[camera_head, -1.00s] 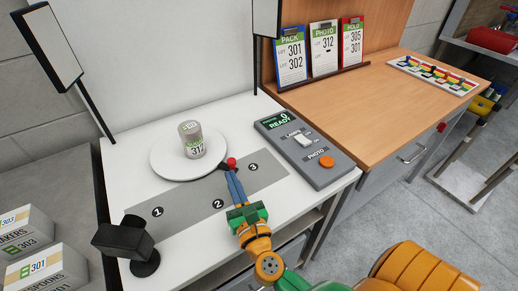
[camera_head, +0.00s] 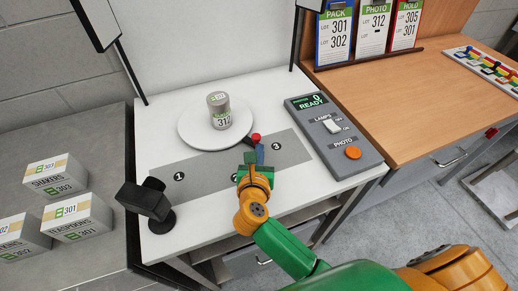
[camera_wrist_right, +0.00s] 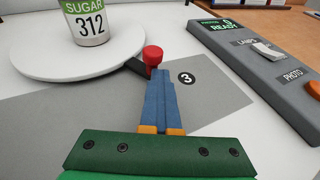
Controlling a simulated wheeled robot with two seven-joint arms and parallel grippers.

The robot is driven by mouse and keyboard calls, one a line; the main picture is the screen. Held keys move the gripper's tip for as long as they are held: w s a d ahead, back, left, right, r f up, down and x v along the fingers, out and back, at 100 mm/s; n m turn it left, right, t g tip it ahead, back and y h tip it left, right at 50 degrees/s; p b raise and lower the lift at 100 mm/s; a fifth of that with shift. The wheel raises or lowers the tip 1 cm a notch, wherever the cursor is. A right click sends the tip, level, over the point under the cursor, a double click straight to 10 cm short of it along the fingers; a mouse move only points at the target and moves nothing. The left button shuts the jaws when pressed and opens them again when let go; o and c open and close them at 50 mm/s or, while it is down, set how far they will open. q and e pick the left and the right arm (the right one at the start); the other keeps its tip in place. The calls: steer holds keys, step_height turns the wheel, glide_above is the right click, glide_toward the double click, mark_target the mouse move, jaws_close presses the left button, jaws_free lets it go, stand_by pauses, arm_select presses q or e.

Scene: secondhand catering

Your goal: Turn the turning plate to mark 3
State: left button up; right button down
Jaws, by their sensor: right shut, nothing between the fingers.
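The white round turning plate (camera_head: 190,134) lies on the white table, with a sugar can marked 312 (camera_head: 219,112) standing on it. A short black handle with a red knob (camera_head: 255,137) sticks out from the plate's front right, pointing between marks 2 and 3, nearer to mark 3 (camera_head: 276,146). Mark 1 (camera_head: 179,176) is at left on the grey strip; my gripper partly hides mark 2. My right gripper (camera_head: 254,153) is shut and empty, its blue fingertips (camera_wrist_right: 158,78) right at the knob (camera_wrist_right: 153,55); I cannot tell whether they touch. My left gripper is out of view.
A grey control box (camera_head: 333,134) reading READY stands right of the strip. A black device on a stand (camera_head: 147,203) is at the table's front left. Lamp panels rise behind. Boxes (camera_head: 78,216) sit at left; a wooden desk (camera_head: 400,110) adjoins at right.

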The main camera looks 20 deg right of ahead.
steer(key=shift+w+d+r, duration=0.15)
steer(key=shift+w+d, duration=0.05)
steer(key=shift+w, duration=0.15)
steer(key=shift+w+a, duration=0.2)
steer(key=shift+w, duration=0.15)
steer(key=shift+w+d, duration=0.3)
steer(key=shift+d, duration=0.3)
steer(key=shift+w+d, duration=0.25)
steer(key=shift+d, duration=0.3)
steer(key=shift+a, duration=0.1)
